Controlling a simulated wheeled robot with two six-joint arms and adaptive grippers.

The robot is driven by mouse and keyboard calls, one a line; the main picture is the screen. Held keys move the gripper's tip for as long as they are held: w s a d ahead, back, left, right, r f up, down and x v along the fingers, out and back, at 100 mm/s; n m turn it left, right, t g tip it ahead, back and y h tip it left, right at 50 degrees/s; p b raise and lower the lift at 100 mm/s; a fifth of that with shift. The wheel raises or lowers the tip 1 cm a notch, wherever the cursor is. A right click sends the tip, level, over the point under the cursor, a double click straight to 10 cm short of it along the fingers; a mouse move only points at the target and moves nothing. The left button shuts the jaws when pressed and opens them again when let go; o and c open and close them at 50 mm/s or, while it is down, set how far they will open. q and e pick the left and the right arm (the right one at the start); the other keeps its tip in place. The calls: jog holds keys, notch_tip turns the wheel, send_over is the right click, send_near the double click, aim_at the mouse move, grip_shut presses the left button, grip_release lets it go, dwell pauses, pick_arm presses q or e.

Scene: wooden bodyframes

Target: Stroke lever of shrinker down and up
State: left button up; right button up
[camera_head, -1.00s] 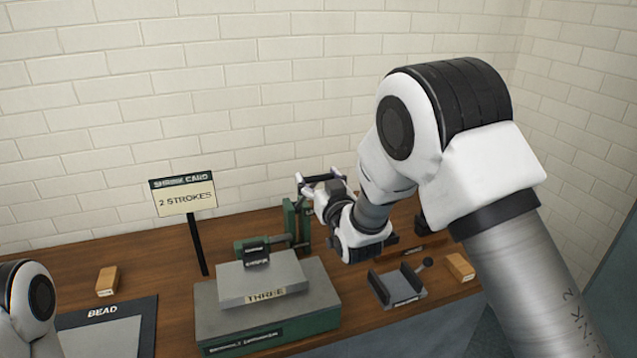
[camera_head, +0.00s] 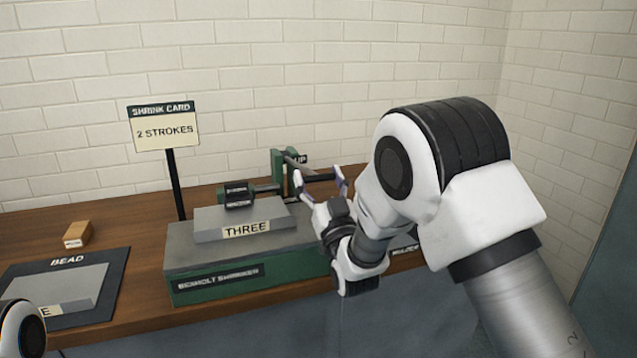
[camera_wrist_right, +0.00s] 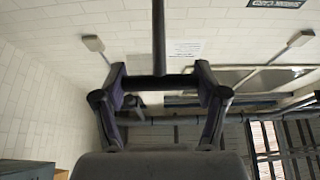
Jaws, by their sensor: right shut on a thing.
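The green shrinker (camera_head: 240,285) stands on the wooden bench with a grey block marked THREE (camera_head: 245,222) on its top. A green upright (camera_head: 278,165) rises at its back right, beside a small UP label (camera_head: 301,158). My right gripper (camera_head: 321,180) is shut on the dark crossbar of the lever, just right of the upright and a little below its top. In the right wrist view the crossbar (camera_wrist_right: 160,82) spans between the two fingers, and the lever's rod (camera_wrist_right: 159,35) runs up from it. My left gripper is out of view.
A shrink card sign (camera_head: 164,130) reading 2 STROKES stands on a black post behind the shrinker. A small wooden block (camera_head: 77,234) and a dark BEAD mat (camera_head: 115,262) with a grey piece lie at left. My right arm covers the bench's right side.

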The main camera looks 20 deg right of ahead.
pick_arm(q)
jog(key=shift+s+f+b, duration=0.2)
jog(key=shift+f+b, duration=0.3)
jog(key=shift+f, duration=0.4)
pick_arm(e)
jog(key=shift+s+f, duration=0.2)
jog(key=shift+f, duration=1.1)
jog(key=o, duration=1.7)
jog(key=v, duration=1.2)
